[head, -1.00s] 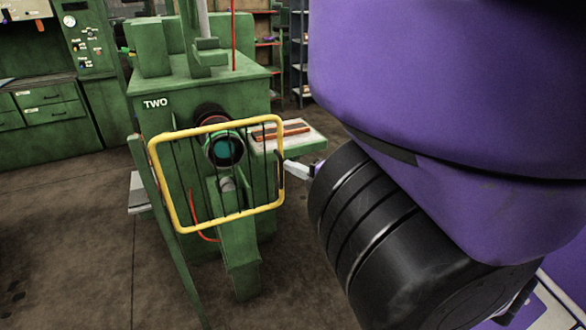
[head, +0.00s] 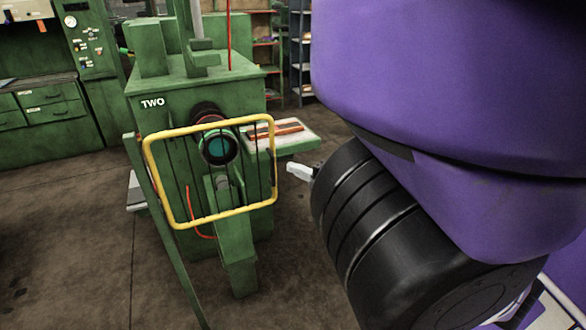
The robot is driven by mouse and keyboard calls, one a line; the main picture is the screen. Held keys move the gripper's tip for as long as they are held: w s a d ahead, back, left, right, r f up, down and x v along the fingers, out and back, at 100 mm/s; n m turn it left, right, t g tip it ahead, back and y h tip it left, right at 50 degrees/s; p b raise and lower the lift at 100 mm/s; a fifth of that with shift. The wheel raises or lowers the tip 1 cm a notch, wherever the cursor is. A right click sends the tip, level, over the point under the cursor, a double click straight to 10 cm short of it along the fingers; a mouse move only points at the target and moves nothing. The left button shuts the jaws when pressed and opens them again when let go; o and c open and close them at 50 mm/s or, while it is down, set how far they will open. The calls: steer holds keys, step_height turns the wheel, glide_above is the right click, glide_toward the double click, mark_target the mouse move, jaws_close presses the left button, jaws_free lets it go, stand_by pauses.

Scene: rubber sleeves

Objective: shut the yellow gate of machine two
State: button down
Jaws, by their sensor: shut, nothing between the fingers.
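The yellow gate (head: 225,213) is a rounded frame with thin dark bars. It stands across the front of the green machine marked TWO (head: 150,125), in front of its round dark spindle with a teal face (head: 219,149). The gate's left side is by a slanting green post (head: 160,215), and a dark handle is on its right side. I cannot tell whether the gate is fully shut. My gripper (head: 299,172) shows only as a pale tip to the right of the gate, apart from it and empty. The rest of it is hidden behind my arm.
A pale-topped green shelf (head: 290,135) with brownish strips sticks out from the machine's right side, behind the gate. A green cabinet with drawers (head: 45,110) stands at the back left. The floor at the left front is clear. My arm covers the right side.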

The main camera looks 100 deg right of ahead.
steer(key=s+d+b, duration=0.2)
steer(key=s, duration=0.6)
steer(key=shift+s+f, duration=0.15)
steer(key=shift+s, duration=0.05)
steer(key=shift+d, duration=0.1)
steer(key=w+a+f+m+t+y, duration=0.1)
steer(key=w+a+f+y, duration=0.25)
steer(key=w+a, duration=0.75)
steer(key=w+a+f+m+t+y, duration=0.2)
steer(key=w+a+f+y, duration=0.15)
steer(key=w+a, duration=0.7)
steer(key=w+a+r+m+y, duration=0.1)
steer(key=a+y, duration=0.1)
steer(key=a, duration=1)
steer(key=w+a+m+y, duration=0.2)
steer(key=a, duration=1)
steer(key=w+a+r+m+y, duration=0.1)
steer(key=a+m+y, duration=0.1)
steer(key=a, duration=1)
steer(key=shift+w+a+r+y, duration=0.2)
steer(key=shift+w+r+y, duration=0.05)
steer(key=shift+r+y, duration=0.1)
